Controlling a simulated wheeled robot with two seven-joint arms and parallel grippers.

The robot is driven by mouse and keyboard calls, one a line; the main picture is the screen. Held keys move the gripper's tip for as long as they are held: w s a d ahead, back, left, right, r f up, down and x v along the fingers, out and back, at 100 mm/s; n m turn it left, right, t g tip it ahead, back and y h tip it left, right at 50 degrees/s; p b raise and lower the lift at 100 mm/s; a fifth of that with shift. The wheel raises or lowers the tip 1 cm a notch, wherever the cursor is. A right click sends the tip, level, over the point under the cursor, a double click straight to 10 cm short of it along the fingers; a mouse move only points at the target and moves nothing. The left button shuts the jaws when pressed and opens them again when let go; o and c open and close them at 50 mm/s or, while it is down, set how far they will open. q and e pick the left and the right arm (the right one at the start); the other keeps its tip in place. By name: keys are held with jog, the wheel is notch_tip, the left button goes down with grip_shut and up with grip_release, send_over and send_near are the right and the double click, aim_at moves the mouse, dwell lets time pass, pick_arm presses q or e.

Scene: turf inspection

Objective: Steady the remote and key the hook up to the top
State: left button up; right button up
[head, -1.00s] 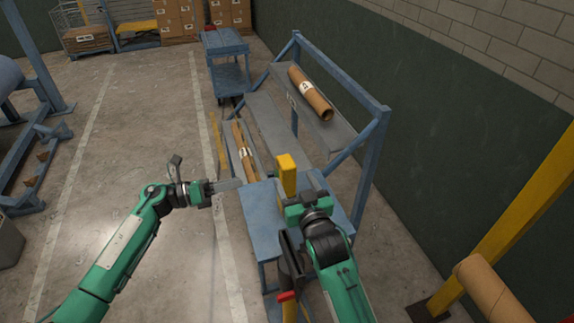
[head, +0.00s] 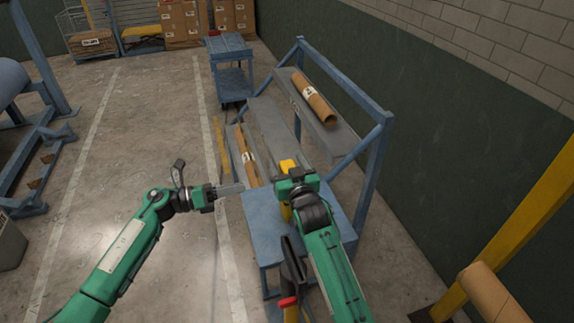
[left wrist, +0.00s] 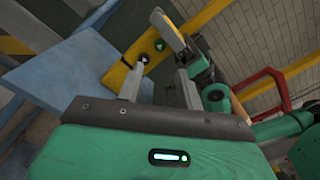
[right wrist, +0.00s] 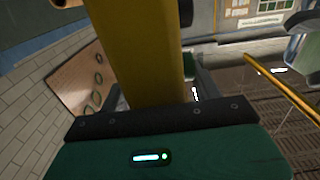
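The remote (head: 287,164) is a yellow box above the blue table. In the left wrist view its face (left wrist: 122,75) shows a green button and a darker one. My right gripper (head: 285,182) is at the remote, one finger on each side; in the right wrist view the yellow body (right wrist: 138,50) fills the gap between them and looks clasped. My left gripper (head: 236,187) is left of the remote, fingers parted and empty. In the left wrist view one fingertip overlaps the darker button; contact is unclear. The hook is not in view.
The blue table (head: 262,215) stands below the grippers. A blue cart (head: 229,45) stands further back. A yellow post (head: 500,235) is at the right.

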jog(key=c, duration=1.1)
pick_arm(q)
grip_shut()
dwell(0.8)
